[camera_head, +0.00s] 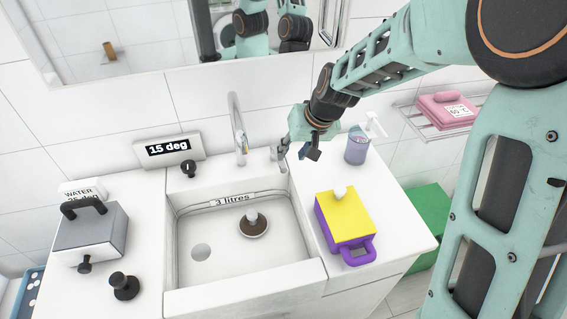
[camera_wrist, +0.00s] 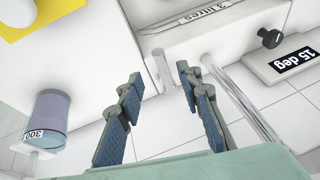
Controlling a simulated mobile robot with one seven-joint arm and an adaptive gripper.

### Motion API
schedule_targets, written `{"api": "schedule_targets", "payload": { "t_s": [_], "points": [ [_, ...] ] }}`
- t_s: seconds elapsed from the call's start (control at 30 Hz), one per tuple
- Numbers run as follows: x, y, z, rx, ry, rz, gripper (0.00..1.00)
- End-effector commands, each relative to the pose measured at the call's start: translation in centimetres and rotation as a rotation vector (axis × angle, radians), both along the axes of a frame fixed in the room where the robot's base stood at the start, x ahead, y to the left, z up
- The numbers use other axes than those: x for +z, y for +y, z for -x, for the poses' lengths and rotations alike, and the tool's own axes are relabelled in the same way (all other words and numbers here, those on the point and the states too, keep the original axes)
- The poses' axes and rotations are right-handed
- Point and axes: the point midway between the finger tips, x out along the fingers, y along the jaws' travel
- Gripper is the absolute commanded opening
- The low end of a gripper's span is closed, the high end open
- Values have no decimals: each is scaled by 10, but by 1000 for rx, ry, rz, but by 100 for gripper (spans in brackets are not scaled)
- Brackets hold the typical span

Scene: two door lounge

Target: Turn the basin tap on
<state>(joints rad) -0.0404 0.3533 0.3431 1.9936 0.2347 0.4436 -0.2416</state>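The white basin (camera_head: 190,230) is set into the counter. The basin tap has a curved chrome spout (camera_head: 237,130), also at the right of the wrist view (camera_wrist: 240,98). A short pale upright piece, seemingly the tap's lever (camera_wrist: 163,68), stands beside the spout. My gripper (camera_head: 297,154) is above the counter, just right of the spout. In the wrist view its fingers (camera_wrist: 160,76) are apart, with the lever showing in the gap near their tips. I cannot tell whether they touch it. No water shows at the spout.
A purple box with a yellow top (camera_head: 345,222) and a soap dispenser (camera_head: 357,148) stand right of the basin. A "15 deg" display (camera_head: 168,149) and a black knob (camera_head: 189,168) are left of the spout. A grey box (camera_head: 92,238) is far left. A dark plug (camera_head: 253,229) lies in the basin.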

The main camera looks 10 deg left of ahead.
Motion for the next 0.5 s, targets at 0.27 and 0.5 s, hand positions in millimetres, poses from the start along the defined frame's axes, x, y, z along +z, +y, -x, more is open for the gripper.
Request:
{"api": "schedule_targets", "payload": {
  "t_s": [0.27, 0.5],
  "points": [
    [-44, 16, -12, 4, 4, 2, 33],
    [-70, 25, -21, 3, 1, 3, 33]
  ]
}}
